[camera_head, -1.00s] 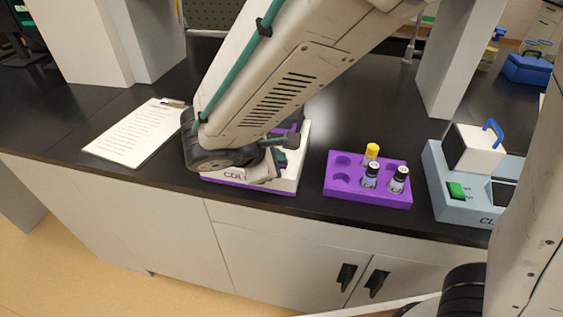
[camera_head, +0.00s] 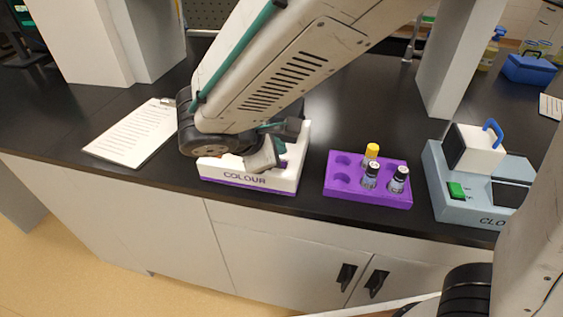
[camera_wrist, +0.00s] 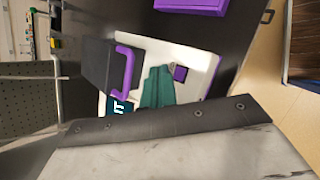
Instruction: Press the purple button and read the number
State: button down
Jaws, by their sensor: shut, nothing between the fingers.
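The white COLOUR device (camera_head: 235,181) with a purple base stripe stands on the black bench, partly behind my arm. In the wrist view, its purple button (camera_wrist: 180,73) sits on the white top (camera_wrist: 200,62). My gripper (camera_wrist: 160,78) is shut, with teal fingertips over the device top, just beside the button; contact cannot be told. A dark lid block with a purple handle (camera_wrist: 128,72) is left of the fingers. A dark teal display (camera_wrist: 117,106) shows a few pale characters, largely hidden by my gripper; no number is readable. In the head view the fingertips are mostly hidden.
A purple rack (camera_head: 340,190) with several vials stands right of the device. Further right is a pale blue device (camera_head: 446,200) with a green button and blue-handled lid. A clipboard (camera_head: 135,133) lies at left. Bare bench lies between the rack and the pillar.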

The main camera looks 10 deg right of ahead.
aim_at(285, 177)
jog(key=shift+r, duration=1.95)
jog(key=shift+s, duration=0.1)
jog(key=s, duration=0.1)
jog(key=s+d+f+m+g, duration=0.1)
jog(key=shift+s+d+f+m+g, duration=0.15)
jog(key=shift+s+f+m+g, duration=0.15)
jog(key=shift+s, duration=0.1)
jog(key=s+d+r+m+g+y, duration=0.1)
jog(key=s+d+r+m+y, duration=0.2)
jog(key=s+d+m, duration=0.5)
jog(key=s+d+r+m+g+y, duration=0.2)
jog(key=s+d+m, duration=0.5)
jog(key=d, duration=0.5)
jog(key=shift+s+d+r+m+g+y, duration=0.3)
jog(key=shift+s+r+m+y, duration=0.1)
jog(key=shift+m+y, duration=0.35)
